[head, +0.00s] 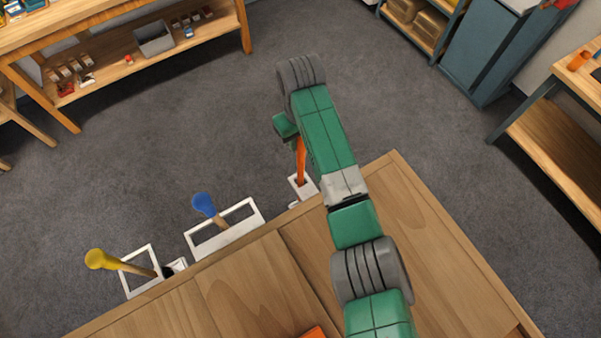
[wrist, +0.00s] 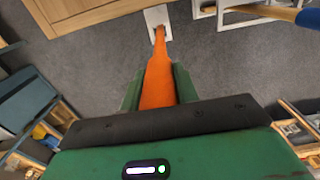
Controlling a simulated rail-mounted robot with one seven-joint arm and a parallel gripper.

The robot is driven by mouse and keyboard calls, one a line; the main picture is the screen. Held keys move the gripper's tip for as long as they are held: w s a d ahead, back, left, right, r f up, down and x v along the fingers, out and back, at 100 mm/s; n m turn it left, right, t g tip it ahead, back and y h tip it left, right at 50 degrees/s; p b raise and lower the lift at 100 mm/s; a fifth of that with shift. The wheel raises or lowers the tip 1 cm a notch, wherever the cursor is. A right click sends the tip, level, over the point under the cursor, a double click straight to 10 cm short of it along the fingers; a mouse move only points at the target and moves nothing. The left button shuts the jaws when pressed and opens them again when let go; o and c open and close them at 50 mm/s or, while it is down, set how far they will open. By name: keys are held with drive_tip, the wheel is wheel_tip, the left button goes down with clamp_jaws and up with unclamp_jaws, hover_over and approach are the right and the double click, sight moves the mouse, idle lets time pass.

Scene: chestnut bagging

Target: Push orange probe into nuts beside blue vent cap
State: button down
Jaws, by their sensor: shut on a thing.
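The orange probe (head: 300,160) slants down from my gripper (head: 287,127) at the table's far edge. In the wrist view the probe (wrist: 159,80) runs between the two green jaws, which are shut on it. Its narrow far end is at a small white holder (head: 304,187), also seen in the wrist view (wrist: 156,16); I cannot tell whether it sits inside or just over it. A blue cap (head: 204,204) on a wooden stem stands left of my gripper, in a white frame. It also shows in the wrist view (wrist: 309,18). No nuts are visible.
A yellow-capped wooden piece (head: 101,259) leans in another white frame (head: 140,288) farther left. The wooden table (head: 240,290) is mostly bare, with an orange object (head: 315,333) at the bottom edge. Shelves and a cabinet (head: 487,50) stand beyond open grey floor.

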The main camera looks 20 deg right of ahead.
drive_tip(key=shift+r+p, duration=0.3)
drive_tip(key=shift+r, duration=0.45)
drive_tip(key=shift+r+p, duration=0.85)
drive_tip(key=shift+r, duration=4.65)
wheel_tip(320, 180, up, 2)
drive_tip(key=shift+w+d+r, duration=0.1)
drive_tip(key=shift+d, duration=0.05)
wheel_tip(320, 180, up, 7)
drive_tip(key=shift+r, duration=0.2)
